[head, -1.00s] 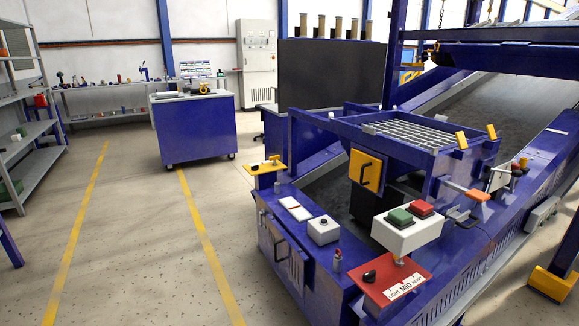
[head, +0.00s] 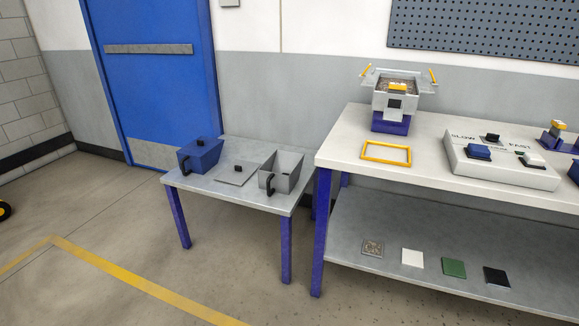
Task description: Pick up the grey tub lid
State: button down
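The grey tub lid (head: 237,173) lies flat on a low grey table (head: 222,201), with a small black knob on its top. It lies between a blue tub (head: 201,156) on its left and an open grey tub (head: 284,172) on its right. The blue tub has a black handle and a black knob on top. The grey tub has a black handle and no lid on it. My gripper is not in view.
A taller white workbench (head: 341,147) stands to the right, with a yellow frame (head: 386,153), a grey machine (head: 396,95) and a button panel (head: 499,160). Its lower shelf holds several square plates. A blue door (head: 160,75) is behind. The floor in front is clear.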

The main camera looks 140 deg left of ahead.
aim_at(238, 172)
jog(key=u, duration=4.8)
